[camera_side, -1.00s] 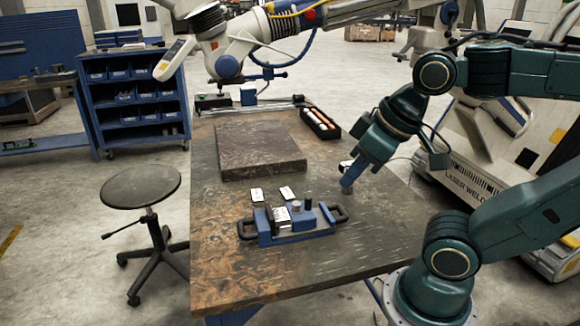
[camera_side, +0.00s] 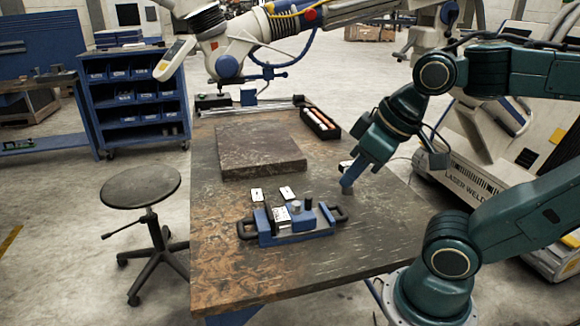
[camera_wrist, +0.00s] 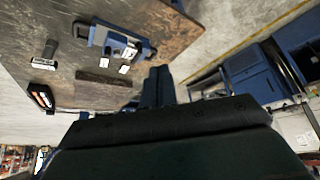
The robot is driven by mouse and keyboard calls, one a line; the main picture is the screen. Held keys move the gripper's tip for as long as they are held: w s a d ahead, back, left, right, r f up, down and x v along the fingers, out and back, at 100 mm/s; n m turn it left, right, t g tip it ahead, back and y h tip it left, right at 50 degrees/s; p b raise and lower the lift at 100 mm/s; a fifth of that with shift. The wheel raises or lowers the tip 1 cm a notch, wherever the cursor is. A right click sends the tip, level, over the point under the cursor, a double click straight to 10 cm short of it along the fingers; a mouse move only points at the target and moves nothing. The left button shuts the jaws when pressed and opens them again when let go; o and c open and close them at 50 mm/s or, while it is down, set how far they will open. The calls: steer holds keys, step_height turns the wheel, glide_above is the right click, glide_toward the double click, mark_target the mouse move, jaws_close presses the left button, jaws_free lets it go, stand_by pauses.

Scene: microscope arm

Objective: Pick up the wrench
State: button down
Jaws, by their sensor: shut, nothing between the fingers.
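I cannot make out a wrench in either view. My gripper (camera_side: 350,180) is shut and empty, pointing down over the right part of the worktable (camera_side: 225,270). Its shut fingers also show in the wrist view (camera_wrist: 158,86). A short grey cylinder (camera_wrist: 50,48) stands on the table in the wrist view; in the side view it shows only partly, at the gripper's tip. Whether they touch I cannot tell. A blue fixture (camera_side: 296,238) with side handles lies to the left of the gripper and nearer the table's front; it also shows in the wrist view (camera_wrist: 97,37).
A dark slab (camera_side: 260,152) lies at the back left of the table, with two white cards (camera_side: 257,195) in front. A black tray (camera_side: 321,125) of small items is at the back right. A white device (camera_side: 345,166) stands behind the gripper. The table's front is clear.

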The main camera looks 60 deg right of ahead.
steer(key=c, duration=1)
jaws_free()
steer(key=shift+o, duration=0.2)
